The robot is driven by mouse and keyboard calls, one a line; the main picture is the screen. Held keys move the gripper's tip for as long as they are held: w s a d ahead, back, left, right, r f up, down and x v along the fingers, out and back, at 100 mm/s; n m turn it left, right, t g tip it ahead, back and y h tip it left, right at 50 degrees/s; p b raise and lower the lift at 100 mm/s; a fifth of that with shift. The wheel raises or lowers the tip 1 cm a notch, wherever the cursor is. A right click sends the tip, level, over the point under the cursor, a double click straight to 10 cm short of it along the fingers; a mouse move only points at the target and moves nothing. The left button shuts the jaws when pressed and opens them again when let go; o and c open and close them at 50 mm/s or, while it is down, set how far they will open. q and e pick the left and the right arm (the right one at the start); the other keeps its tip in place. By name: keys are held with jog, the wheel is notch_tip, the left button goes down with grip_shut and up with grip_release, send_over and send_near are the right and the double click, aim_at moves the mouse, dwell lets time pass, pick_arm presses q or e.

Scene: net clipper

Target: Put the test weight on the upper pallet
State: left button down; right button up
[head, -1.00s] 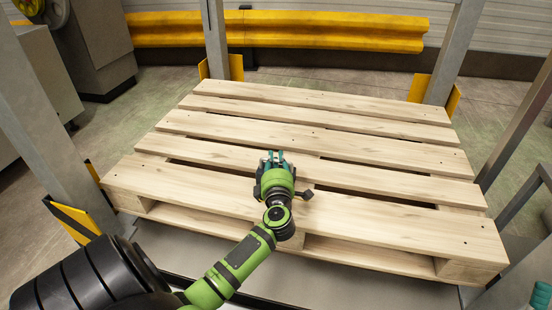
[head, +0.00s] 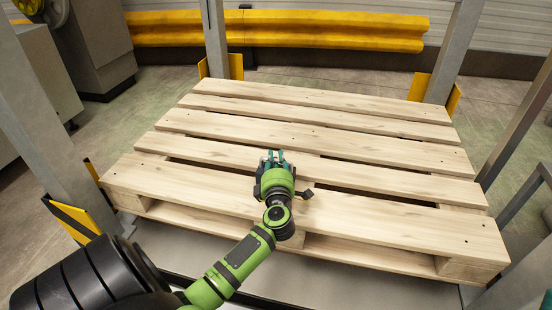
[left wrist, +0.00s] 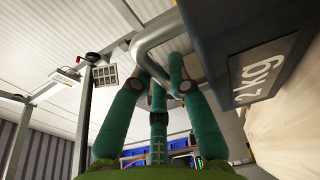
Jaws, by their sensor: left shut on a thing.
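The test weight (left wrist: 240,60) is a dark block with a grey "kg" label and a metal handle (left wrist: 150,55), at the upper right of the left wrist view. My left gripper (left wrist: 160,80) is shut on the handle, its green fingers around the bar. In the head view my left gripper (head: 271,158) is over the middle of the upper pallet (head: 390,218), a pale slatted wooden deck. The weight is hidden there behind the gripper. I cannot tell if it touches the slats. A teal bit of my right gripper (head: 547,303) shows at the lower right corner.
Grey rack posts (head: 222,40) with yellow guards stand around the pallet. A yellow barrier (head: 300,28) runs along the back wall. A grey machine (head: 95,45) stands at the back left. The slats around my left gripper are bare.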

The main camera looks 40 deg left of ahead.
pick_arm(q)
jog(key=shift+w, duration=0.1)
dwell(0.4)
jog(key=c, duration=1.1)
grip_release()
jog(key=shift+r, duration=0.1)
jog(key=shift+f, duration=0.2)
